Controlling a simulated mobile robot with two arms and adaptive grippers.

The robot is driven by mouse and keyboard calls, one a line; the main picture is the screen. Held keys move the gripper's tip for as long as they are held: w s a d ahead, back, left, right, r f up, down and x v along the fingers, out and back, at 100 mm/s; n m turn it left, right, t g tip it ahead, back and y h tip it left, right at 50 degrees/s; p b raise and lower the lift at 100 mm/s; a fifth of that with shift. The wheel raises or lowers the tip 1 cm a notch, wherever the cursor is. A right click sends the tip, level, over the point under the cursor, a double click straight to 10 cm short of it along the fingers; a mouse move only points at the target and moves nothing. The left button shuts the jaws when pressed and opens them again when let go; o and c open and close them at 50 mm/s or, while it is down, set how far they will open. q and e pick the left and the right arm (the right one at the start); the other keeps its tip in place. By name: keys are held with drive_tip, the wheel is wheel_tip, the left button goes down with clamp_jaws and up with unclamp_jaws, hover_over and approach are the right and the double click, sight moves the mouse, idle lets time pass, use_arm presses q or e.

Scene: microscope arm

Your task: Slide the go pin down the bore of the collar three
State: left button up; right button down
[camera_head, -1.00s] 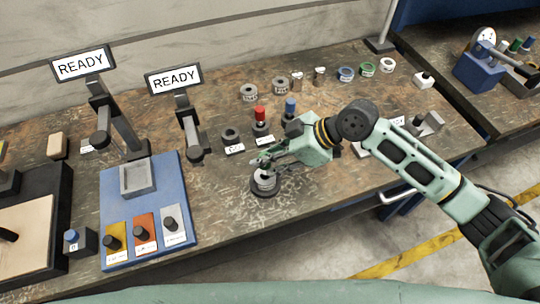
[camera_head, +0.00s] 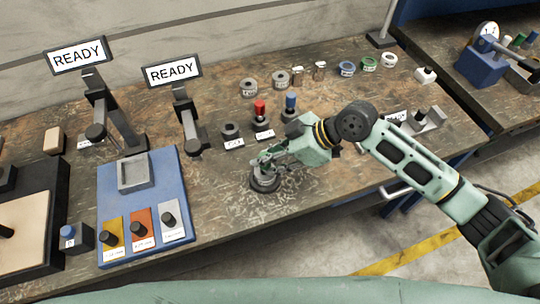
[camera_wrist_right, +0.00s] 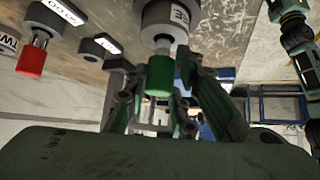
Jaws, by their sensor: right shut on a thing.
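The go pin, with a green handle, shows in the right wrist view (camera_wrist_right: 160,75). My right gripper (camera_wrist_right: 167,82) is shut on that handle; it also shows in the head view (camera_head: 268,160). Collar three (camera_wrist_right: 168,18) is a grey ring with a partly visible label, in line with the pin's grey end. The pin's end meets the collar's face; how deep it sits in the bore I cannot tell. In the head view the collar sits in a round black base (camera_head: 264,183), largely hidden by the gripper. My left gripper is not in view.
A red-handled pin (camera_head: 259,108) and a blue-handled pin (camera_head: 291,104) stand in holders behind the gripper, beside an empty dark holder (camera_head: 231,131). Several collars line the back. A blue board (camera_head: 150,245) with a grey tray lies left.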

drive_tip(key=shift+f+b, duration=0.35)
drive_tip(key=shift+f, duration=0.25)
drive_tip(key=c, duration=1.4)
unclamp_jaws()
drive_tip(key=v, duration=1.2)
